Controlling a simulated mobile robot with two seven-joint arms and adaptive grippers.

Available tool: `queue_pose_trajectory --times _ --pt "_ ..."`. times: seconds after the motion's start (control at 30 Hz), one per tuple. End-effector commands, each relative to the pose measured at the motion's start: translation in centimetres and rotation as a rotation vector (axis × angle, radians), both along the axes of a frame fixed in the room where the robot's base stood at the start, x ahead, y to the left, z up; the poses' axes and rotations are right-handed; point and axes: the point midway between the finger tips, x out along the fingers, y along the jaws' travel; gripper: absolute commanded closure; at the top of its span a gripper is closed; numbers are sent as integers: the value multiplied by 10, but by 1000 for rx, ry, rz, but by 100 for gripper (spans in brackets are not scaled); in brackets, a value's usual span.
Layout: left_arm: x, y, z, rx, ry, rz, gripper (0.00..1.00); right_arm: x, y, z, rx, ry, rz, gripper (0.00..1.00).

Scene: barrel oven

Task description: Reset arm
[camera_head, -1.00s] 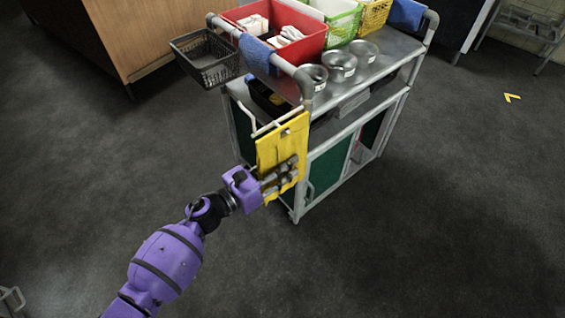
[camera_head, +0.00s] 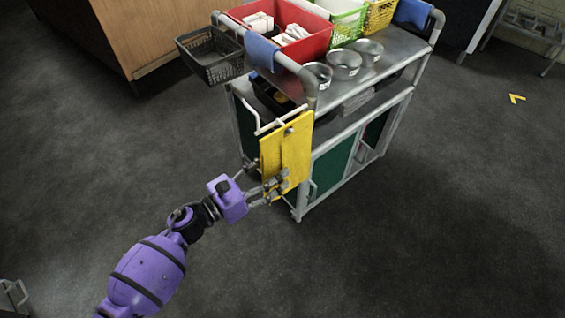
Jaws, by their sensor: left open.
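My left arm comes in from the lower left. Its left gripper (camera_head: 268,184) is open and sits in front of the lower part of a yellow clipboard-like panel (camera_head: 296,150). The panel hangs on the near end of a metal cart (camera_head: 395,68). The fingers overlap the panel's lower edge in the picture, and I cannot tell whether they touch it. Nothing shows held in the fingers. My right gripper is not in view.
The cart carries a red bin (camera_head: 312,46), a green basket (camera_head: 350,27), metal bowls (camera_head: 344,63) and a blue cloth (camera_head: 262,52). A black wire basket (camera_head: 212,62) hangs at its left. A wooden cabinet (camera_head: 140,30) stands behind.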

Motion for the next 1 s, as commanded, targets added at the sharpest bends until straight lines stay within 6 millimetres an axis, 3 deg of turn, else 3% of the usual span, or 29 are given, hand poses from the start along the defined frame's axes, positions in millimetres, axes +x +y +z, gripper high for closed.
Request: queue_pose_trajectory --times 0.1,0.3,0.73,0.87,1.0 --pt "-18 21 0 0 1 2 45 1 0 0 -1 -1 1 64" --pt "-38 43 0 -1 1 1 45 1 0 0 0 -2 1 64" --pt "-47 51 -1 -20 21 11 45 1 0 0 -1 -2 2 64" --pt "-67 60 -15 -198 210 115 45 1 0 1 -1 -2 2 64" --pt "-116 88 -51 -644 628 376 45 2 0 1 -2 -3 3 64"
